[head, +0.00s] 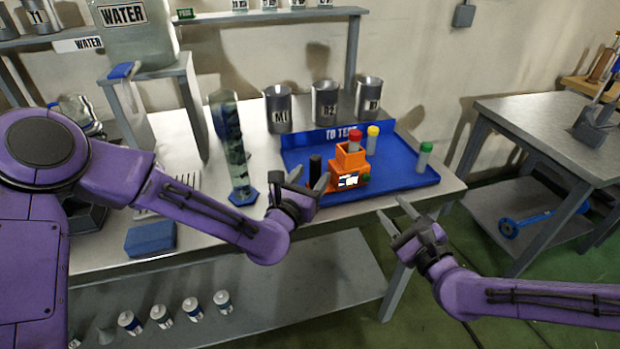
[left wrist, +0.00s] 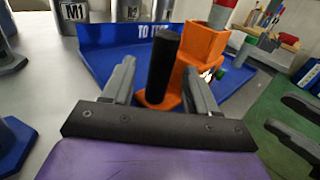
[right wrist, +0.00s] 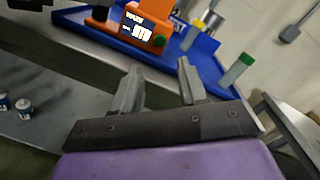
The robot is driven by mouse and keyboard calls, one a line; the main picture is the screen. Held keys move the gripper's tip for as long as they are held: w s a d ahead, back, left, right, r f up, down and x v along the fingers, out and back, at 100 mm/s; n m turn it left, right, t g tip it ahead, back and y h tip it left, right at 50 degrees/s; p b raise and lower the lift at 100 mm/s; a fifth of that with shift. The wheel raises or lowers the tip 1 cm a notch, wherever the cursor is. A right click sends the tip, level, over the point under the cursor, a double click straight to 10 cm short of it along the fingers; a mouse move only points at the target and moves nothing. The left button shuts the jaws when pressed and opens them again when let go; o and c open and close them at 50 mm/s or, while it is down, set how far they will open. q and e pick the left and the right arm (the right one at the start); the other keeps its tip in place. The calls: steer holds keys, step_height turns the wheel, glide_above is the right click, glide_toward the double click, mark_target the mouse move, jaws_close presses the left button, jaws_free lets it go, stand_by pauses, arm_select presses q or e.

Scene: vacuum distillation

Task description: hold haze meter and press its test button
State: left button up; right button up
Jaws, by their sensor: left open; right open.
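The orange haze meter (head: 350,168) stands on the blue tray, with a lit display on its front and a red-capped vial (head: 355,141) in its top. Its black upright handle (left wrist: 163,62) lies between the open fingers of my left gripper (left wrist: 160,88), not clamped. In the head view my left gripper (head: 306,184) is at the meter's left side. A green button (right wrist: 161,40) shows on the meter's front in the right wrist view, right of the display. My right gripper (head: 395,226) is open and empty, in front of the tray and apart from the meter.
The blue tray (head: 410,180) also holds yellow-capped (head: 373,140) and green-capped (head: 424,157) vials. Metal beakers (head: 325,103) stand behind it. A tall cylinder (head: 235,150) with a blue base stands left of my left gripper. A blue block (head: 150,239) lies near the table's front edge.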

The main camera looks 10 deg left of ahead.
arm_select(q)
steer(key=shift+w, duration=0.15)
jaws_close()
steer(key=c, duration=1)
jaws_free()
jaws_close()
arm_select(e)
steer(key=shift+r, duration=0.25)
steer(key=c, duration=0.5)
steer(key=shift+s+d+r, duration=0.1)
steer(key=shift+d+r, duration=0.05)
steer(key=shift+d, duration=0.3)
steer(key=shift+s+d+r, duration=0.1)
steer(key=shift+d+r, duration=0.05)
steer(key=shift+d, duration=0.25)
jaws_close()
arm_select(q)
steer(key=shift+d, duration=0.1)
arm_select(e)
steer(key=shift+s+d+f+m, duration=0.2)
steer(key=shift+s+m, duration=0.5)
steer(key=shift+m, duration=0.5)
steer(key=shift+s+d+f+m, duration=0.1)
steer(key=shift+s+f+m, duration=0.1)
steer(key=shift+s+m, duration=0.75)
steer(key=shift+s+d+f+m, duration=0.2)
steer(key=shift+s+m, duration=0.2)
steer(key=shift+m, duration=1.05)
